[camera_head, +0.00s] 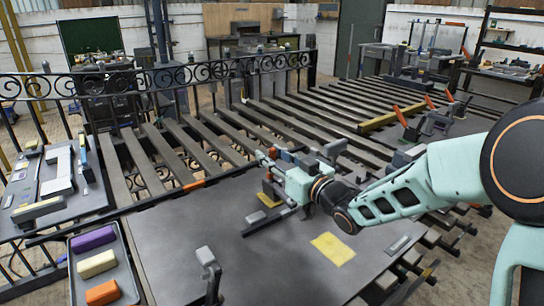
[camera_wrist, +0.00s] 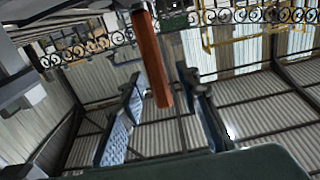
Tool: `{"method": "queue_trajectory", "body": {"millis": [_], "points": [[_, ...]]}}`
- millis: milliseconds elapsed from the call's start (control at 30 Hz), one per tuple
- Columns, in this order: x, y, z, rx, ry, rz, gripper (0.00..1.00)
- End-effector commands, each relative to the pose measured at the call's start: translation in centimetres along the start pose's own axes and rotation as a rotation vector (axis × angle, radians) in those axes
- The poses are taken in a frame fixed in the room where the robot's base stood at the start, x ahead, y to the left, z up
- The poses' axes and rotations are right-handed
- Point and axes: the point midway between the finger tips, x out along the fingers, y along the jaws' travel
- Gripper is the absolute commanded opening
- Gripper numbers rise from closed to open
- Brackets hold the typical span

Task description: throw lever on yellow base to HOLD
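My gripper (camera_head: 272,160) is above the dark grey table in the head view, close to a small yellow base (camera_head: 268,199). A dark upright piece stands at this base, with a small orange part near the gripper; my gripper partly hides it. In the wrist view my gripper (camera_wrist: 160,76) is open, its two blue-padded fingers apart. An orange bar (camera_wrist: 153,60), probably the lever's handle, comes down from the top of the picture between the fingertips. A gap shows on both sides of it; I cannot tell its depth. No HOLD marking is readable.
A flat yellow patch (camera_head: 332,248) lies on the table. A tray (camera_head: 126,262) at the left holds purple, yellow and orange blocks. A grey-topped post (camera_head: 208,268) stands at the front. Black scrolled ironwork (camera_head: 215,70) and slatted racks (camera_head: 290,125) lie behind.

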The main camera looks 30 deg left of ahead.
Motion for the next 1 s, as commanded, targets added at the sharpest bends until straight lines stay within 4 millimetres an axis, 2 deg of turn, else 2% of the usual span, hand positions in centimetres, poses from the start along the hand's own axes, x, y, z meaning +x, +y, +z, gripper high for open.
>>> {"method": "queue_trajectory", "body": {"millis": [67,333,767,1000], "points": [[-0.02,0.0,0.01,0.0,0.0,0.0,0.29],[-0.04,-0.01,0.01,0.0,0.0,0.0,0.0],[-0.14,0.01,0.29,0.0,0.007,0.0,0.0],[-0.72,-0.04,0.77,0.001,0.072,-0.001,0.0]]}}
